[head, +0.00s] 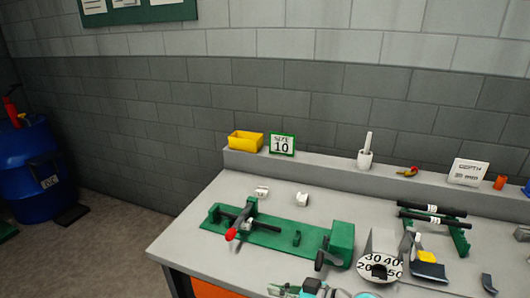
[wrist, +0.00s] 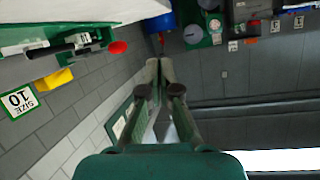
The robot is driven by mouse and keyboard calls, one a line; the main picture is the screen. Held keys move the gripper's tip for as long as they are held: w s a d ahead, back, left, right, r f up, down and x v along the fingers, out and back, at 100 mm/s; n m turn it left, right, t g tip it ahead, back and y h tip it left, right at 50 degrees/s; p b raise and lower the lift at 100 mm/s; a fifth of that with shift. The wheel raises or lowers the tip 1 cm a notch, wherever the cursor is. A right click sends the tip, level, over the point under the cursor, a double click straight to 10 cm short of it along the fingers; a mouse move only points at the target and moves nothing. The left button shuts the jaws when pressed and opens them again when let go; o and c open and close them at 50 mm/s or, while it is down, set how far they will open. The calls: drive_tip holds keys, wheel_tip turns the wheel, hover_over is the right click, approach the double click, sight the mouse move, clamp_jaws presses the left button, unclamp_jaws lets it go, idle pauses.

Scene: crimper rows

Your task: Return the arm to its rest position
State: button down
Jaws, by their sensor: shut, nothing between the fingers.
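My gripper (wrist: 165,72) shows in the wrist view with its green fingers together and nothing between them. It is in the air, apart from the bench things seen beyond it. In the wrist view the scene is turned, with the bench at upper left. A green bench fixture with a red knob (wrist: 118,47) lies there, left of my fingertips. In the head view the same fixture (head: 270,238) lies on the grey bench (head: 190,240). I cannot clearly make out my gripper in the head view.
A yellow bin (head: 245,141), a "SIZE 10" sign (head: 282,144) and a white cup (head: 365,158) stand on the back ledge. A green rack (head: 435,225) and a round number dial (head: 380,268) are at right. A blue barrel (head: 38,170) stands on the floor at left.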

drive_tip(key=s+d+f+m+t+h, duration=0.2)
drive_tip(key=s+f+m, duration=0.1)
drive_tip(key=s+f, duration=0.25)
drive_tip(key=s+d+f+m+t+h, duration=0.2)
drive_tip(key=s+d+f+m+h, duration=0.15)
drive_tip(key=f, duration=0.25)
drive_tip(key=s+d+f+m+t+h, duration=0.1)
drive_tip(key=s+d+f+h, duration=0.1)
drive_tip(key=s, duration=0.4)
drive_tip(key=s+d+f+m+h, duration=0.2)
drive_tip(key=s+d, duration=0.1)
drive_tip(key=s, duration=0.3)
drive_tip(key=s+d+r+t+h, duration=0.1)
drive_tip(key=s+d+r, duration=0.1)
drive_tip(key=s+r, duration=0.4)
drive_tip(key=s+d+r+t+h, duration=0.2)
drive_tip(key=s+r, duration=0.5)
drive_tip(key=s, duration=0.8)
drive_tip(key=shift+s+d, duration=0.15)
drive_tip(key=shift+d, duration=0.25)
drive_tip(key=shift+m, duration=0.25)
